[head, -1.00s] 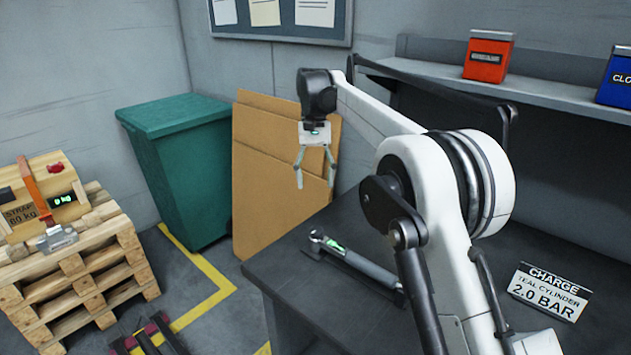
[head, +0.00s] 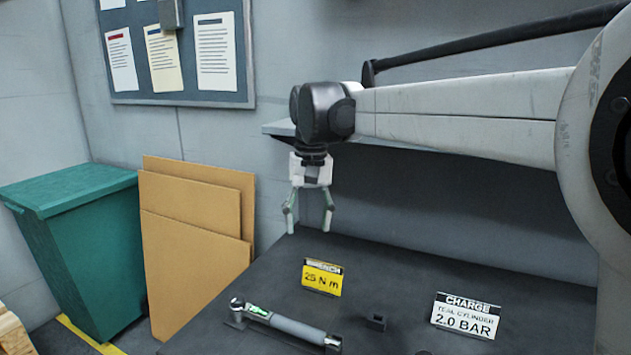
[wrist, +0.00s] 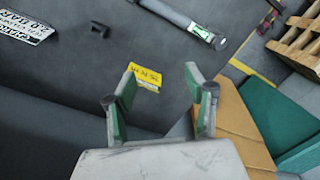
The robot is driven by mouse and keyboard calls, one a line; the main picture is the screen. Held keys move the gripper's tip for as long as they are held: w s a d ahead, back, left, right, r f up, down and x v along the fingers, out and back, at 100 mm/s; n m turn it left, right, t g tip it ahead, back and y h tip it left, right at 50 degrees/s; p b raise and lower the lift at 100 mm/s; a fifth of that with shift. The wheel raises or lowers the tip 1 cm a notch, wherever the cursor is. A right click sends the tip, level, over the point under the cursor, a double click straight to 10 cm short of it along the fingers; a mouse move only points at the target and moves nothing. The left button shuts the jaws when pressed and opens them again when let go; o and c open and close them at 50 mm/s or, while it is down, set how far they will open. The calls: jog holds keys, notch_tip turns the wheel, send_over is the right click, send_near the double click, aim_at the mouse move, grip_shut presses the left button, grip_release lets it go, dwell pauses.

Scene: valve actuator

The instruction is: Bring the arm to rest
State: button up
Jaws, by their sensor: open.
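My gripper (head: 309,222) hangs pointing down from the end of my white arm in the head view, above the back part of the dark bench (head: 400,270). Its two fingers are apart with nothing between them. In the wrist view my gripper (wrist: 158,80) also shows open and empty, with the bench surface beyond the fingertips.
A torque wrench (head: 285,325) lies on the bench near a yellow "25 Nm" sign (head: 322,278) and a white "CHARGE" sign (head: 465,316). Cardboard sheets (head: 195,245) and a green bin (head: 85,250) stand left of the bench. A shelf (head: 400,153) runs behind my gripper.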

jog(key=s+d+t, duration=0.2)
jog(key=s+d, duration=0.5)
jog(key=d, duration=0.1)
jog(key=s+d+f+t, duration=0.1)
jog(key=s+d+f, duration=0.2)
jog(key=s, duration=0.3)
jog(key=s+d+f+m+t, duration=0.1)
jog(key=s+d+f+t, duration=0.1)
jog(key=s+d+f, duration=0.2)
jog(key=s+d+f+m+t, duration=0.1)
jog(key=s+d+f, duration=0.3)
jog(key=s, duration=0.5)
jog(key=d+t, duration=0.1)
jog(key=d, duration=0.1)
jog(key=shift+d+h, duration=0.3)
